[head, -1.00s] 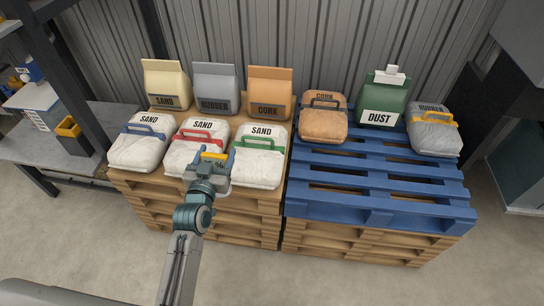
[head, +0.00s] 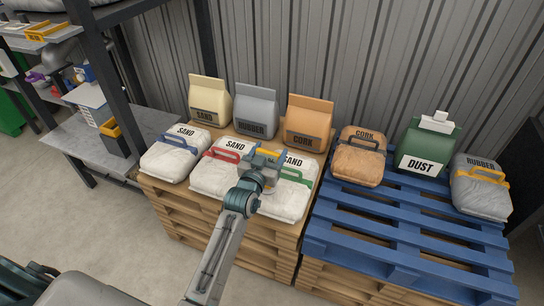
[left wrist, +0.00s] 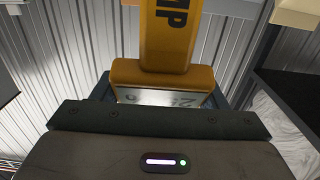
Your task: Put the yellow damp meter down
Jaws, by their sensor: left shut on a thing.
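The yellow damp meter (head: 270,153) is in my left gripper (head: 264,163), which is shut on it above the sacks on the wooden pallets. In the head view the meter is small and partly covered by the gripper. The left wrist view shows its yellow body (left wrist: 172,30) close up, with part of a black word ending in "MP" and a grey display below. The gripper is in front of the gap between the red-handled sand sack (head: 220,178) and the green-handled sand sack (head: 285,198). I cannot tell whether it touches either. My right gripper is out of view.
A grey bench (head: 75,140) on the left carries a black and yellow box (head: 113,138). A dark shelf post (head: 110,70) stands beside it. More sacks stand behind and on the blue pallet (head: 400,235) at right, whose front slats are bare.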

